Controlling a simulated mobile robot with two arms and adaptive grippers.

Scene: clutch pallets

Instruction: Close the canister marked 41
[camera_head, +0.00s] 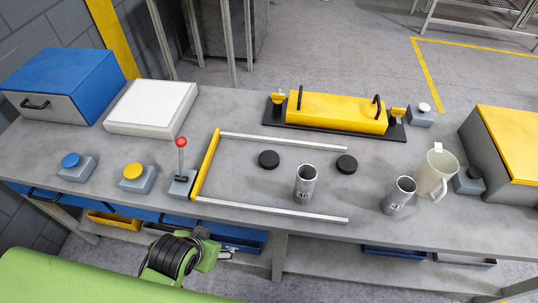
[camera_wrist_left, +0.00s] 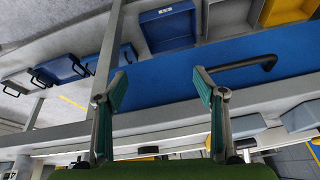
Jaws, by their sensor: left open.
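Two open grey canisters stand upright on the table in the head view. One canister (camera_head: 305,184) is at the centre, and the other canister (camera_head: 399,196) is further right. Their labels are too small to read surely; the right one may read 41. Two black discs that look like lids lie flat on the table, a left lid (camera_head: 268,160) and a right lid (camera_head: 346,165). My left gripper (camera_wrist_left: 162,90) is open and empty in the left wrist view, facing blue drawers. In the head view my green left arm is low at the table's front edge, away from the canisters. My right gripper is not in view.
A yellow and silver rail frame (camera_head: 206,165) surrounds the centre canister's area. A red-knobbed lever (camera_head: 181,183) stands left of it. A pale mug (camera_head: 436,174) stands close to the right canister. A yellow block with handles (camera_head: 335,110) is behind. Blue drawers (camera_wrist_left: 166,27) are under the table.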

